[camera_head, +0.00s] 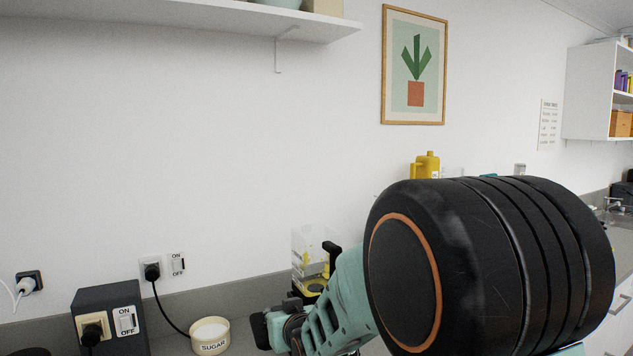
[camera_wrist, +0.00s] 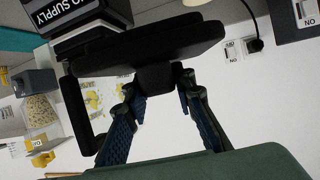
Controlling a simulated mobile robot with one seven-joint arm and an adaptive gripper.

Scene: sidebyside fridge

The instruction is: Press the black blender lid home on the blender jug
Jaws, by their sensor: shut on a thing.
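My gripper (camera_wrist: 158,84) is shut on the knob of the black blender lid (camera_wrist: 150,43), which shows as a wide dark slab across the upper wrist view. In the head view my gripper (camera_head: 288,326) is low in the middle, and a dark edge at its left end looks like the lid. The clear blender jug (camera_head: 308,262), with yellow pieces inside and a black handle, stands behind and right of my gripper, partly hidden by my arm. In the wrist view the jug (camera_wrist: 92,97) shows beside and partly behind the lid. Contact between lid and jug cannot be told.
A sugar bowl (camera_head: 210,335) and a dark switch box (camera_head: 110,320) stand left of my gripper. Sockets with cords (camera_head: 152,271) are on the wall. A yellow bottle (camera_head: 427,165) stands behind my arm, which hides much of the right counter.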

